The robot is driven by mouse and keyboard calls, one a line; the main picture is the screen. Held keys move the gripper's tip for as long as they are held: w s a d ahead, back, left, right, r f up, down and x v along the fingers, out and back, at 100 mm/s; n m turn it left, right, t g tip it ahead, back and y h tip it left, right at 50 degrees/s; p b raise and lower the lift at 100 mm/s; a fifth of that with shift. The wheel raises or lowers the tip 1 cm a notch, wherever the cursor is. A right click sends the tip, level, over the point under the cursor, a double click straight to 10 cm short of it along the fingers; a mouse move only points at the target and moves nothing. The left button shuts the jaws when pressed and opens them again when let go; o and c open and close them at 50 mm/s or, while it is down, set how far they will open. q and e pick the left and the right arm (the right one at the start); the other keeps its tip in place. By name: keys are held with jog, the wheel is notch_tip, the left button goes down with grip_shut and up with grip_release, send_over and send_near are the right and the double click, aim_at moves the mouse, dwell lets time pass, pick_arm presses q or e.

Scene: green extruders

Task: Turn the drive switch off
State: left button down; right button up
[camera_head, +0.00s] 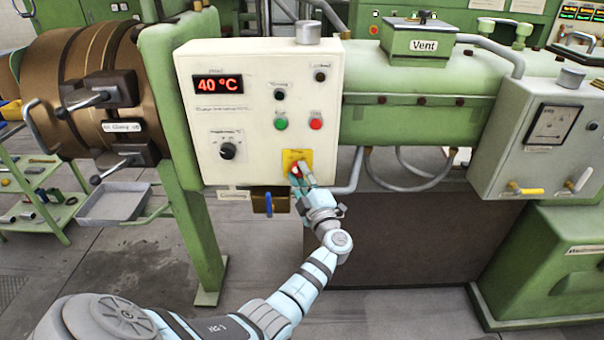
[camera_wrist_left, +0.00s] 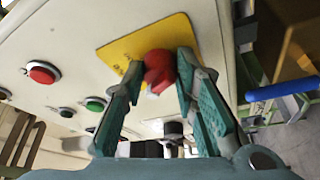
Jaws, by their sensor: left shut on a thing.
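The drive switch is a red rotary knob (camera_wrist_left: 159,68) on a yellow plate (camera_head: 290,156) at the lower right of a white control panel (camera_head: 216,133). My left gripper (camera_head: 301,175) reaches it from below right. In the left wrist view, the teal fingers of the left gripper (camera_wrist_left: 160,78) are shut on the red knob, one on each side. In the head view the fingers partly cover the knob. I cannot read the knob's position marks. My right gripper is in neither view.
The panel has a 40 °C display (camera_head: 218,84), a green button (camera_head: 281,124), a red button (camera_head: 316,123) and a black temperature knob (camera_head: 228,151). A blue-handled valve (camera_head: 269,203) hangs just below the panel. A grey pipe (camera_head: 352,172) runs to the right of the gripper.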

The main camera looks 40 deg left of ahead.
pick_arm(q)
jog(key=shift+r+n, duration=0.25)
jog(key=shift+n, duration=0.35)
jog(key=c, duration=1.5)
grip_release()
jog(key=shift+w, duration=0.1)
jog(key=shift+o, duration=1.1)
jog(key=shift+f, duration=0.2)
jog(key=r+v, duration=0.1)
jog(key=v, duration=0.6)
jog(key=shift+d+f, duration=0.3)
jog(key=shift+f, duration=0.1)
jog(key=shift+a, duration=0.1)
